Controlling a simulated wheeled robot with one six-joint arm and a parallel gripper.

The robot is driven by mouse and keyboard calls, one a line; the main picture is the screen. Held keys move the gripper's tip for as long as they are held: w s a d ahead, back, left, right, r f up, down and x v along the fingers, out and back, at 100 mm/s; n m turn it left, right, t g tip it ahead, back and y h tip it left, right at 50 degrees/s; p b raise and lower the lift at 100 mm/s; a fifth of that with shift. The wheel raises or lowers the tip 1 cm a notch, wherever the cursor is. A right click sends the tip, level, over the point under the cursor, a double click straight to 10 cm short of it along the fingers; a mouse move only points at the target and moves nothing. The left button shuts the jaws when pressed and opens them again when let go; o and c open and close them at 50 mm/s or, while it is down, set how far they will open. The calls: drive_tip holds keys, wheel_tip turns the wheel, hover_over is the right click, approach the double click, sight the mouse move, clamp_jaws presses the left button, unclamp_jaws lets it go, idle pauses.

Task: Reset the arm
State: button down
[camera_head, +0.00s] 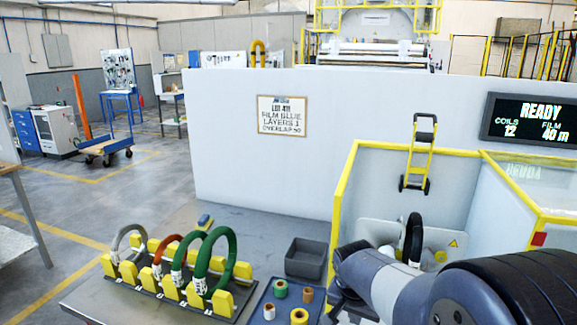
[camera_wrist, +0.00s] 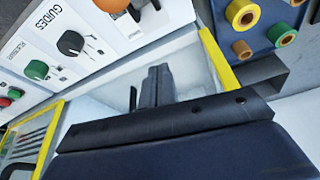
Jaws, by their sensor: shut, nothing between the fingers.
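My gripper (camera_wrist: 155,85) shows in the wrist view, its dark fingers together and empty. It points over a pale surface bordered by yellow edging (camera_wrist: 218,58). In the head view my arm comes in from the lower right, over the front of the yellow-edged wrapping station (camera_head: 341,190). The fingertips cannot be made out clearly there. A black ring (camera_head: 413,238) stands upright in the station behind my arm, apart from what I see of the gripper.
A rack (camera_head: 150,284) with yellow blocks holds grey, brown and green coils at left. A grey bin (camera_head: 306,258) and a blue tray (camera_head: 262,297) with several film rolls sit beside my arm. A control panel (camera_wrist: 95,40) is near the gripper. A sign (camera_head: 535,119) reads READY.

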drive_tip(key=shift+w+d+f+g+p, duration=0.15)
drive_tip(key=shift+w+g+p, duration=0.25)
drive_tip(key=shift+p, duration=0.15)
